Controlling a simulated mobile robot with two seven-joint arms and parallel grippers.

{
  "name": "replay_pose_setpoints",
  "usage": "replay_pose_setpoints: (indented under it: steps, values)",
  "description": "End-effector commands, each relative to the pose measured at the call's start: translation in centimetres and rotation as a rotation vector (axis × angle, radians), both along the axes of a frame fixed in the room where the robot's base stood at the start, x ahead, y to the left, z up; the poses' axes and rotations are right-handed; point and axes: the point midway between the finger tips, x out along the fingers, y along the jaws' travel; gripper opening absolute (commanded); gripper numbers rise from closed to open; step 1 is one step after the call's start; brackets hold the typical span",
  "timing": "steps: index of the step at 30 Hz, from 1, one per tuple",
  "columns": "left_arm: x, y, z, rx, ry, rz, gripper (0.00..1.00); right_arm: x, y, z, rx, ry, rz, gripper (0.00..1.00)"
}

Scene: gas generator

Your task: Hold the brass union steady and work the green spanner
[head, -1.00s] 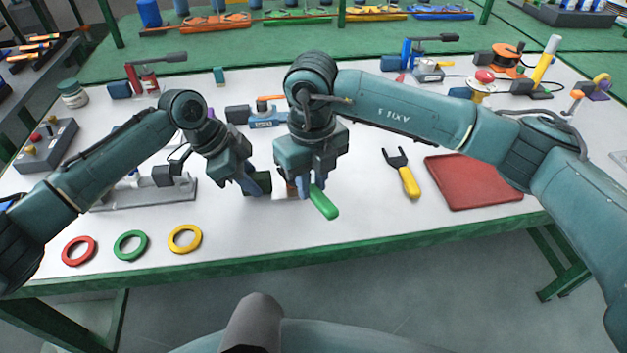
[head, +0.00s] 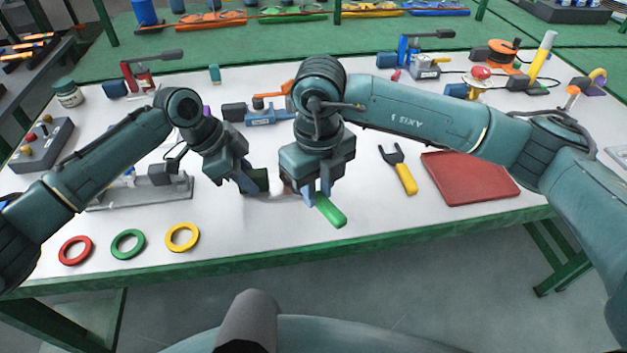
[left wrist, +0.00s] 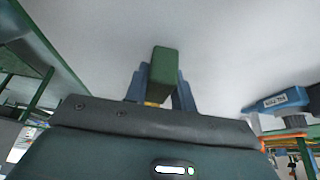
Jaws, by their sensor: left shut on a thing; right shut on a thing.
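My left gripper (head: 250,182) is shut on a dark green block (head: 260,180) low over the white table. In the left wrist view the green block (left wrist: 164,72) stands between the blue fingers (left wrist: 158,90), with a small brass-coloured part (left wrist: 152,103) at its near end. Whether this is the brass union is not clear. My right gripper (head: 317,194) is shut on the green spanner (head: 331,212), whose handle points toward the table's front edge. The spanner's head is hidden by the gripper. A small blurred gap separates the two grippers.
Red (head: 75,250), green (head: 128,244) and yellow (head: 182,237) rings lie at the front left. A yellow-handled fork tool (head: 404,178) and a red mat (head: 470,180) lie right. A blue valve piece (head: 266,116) stands behind the grippers. The front middle is clear.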

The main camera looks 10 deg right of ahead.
Motion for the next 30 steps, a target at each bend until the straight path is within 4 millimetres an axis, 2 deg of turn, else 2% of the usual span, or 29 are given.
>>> replay_pose_setpoints:
  steps: [15,30]
  values:
    - [0.0,0.0,0.0,0.0,-0.001,0.0,0.0,-2.3,-1.1,0.0,-0.001,0.0,0.03,0.0]
    - [0.0,0.0,0.0,0.0,-0.001,0.0,0.0,-2.5,-1.2,0.5,0.0,-0.002,0.033,0.0]
